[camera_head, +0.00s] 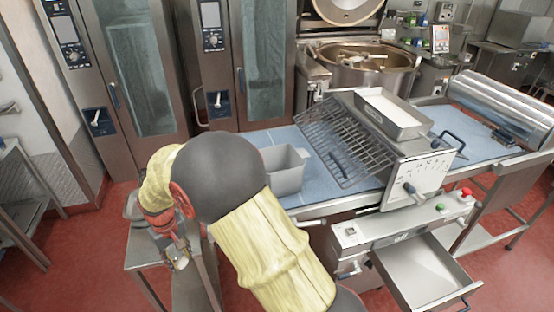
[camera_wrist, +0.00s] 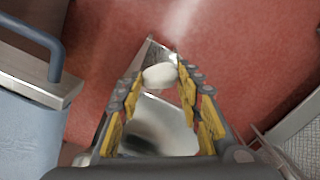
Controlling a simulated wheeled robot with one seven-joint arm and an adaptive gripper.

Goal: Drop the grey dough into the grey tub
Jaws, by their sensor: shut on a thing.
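A pale grey-white lump of dough (camera_wrist: 160,75) sits between the fingertips of my gripper (camera_wrist: 158,92) in the wrist view. The yellow-padded fingers are shut on it from both sides. In the head view, my gripper (camera_head: 177,252) points down at the left, over a small metal table, with a pale bit of the dough (camera_head: 181,263) showing at its tips. The grey tub (camera_head: 287,172) stands upright on the blue belt, to the right of my gripper and beyond my arm. My arm hides part of the area beside it.
A small metal table (camera_head: 150,257) is under my gripper. A machine with a wire grid (camera_head: 340,140) and a white-filled tray (camera_head: 397,113) stands right of the tub. An open drawer (camera_head: 425,272) juts out at the lower right. The blue belt (camera_head: 275,137) is partly bare.

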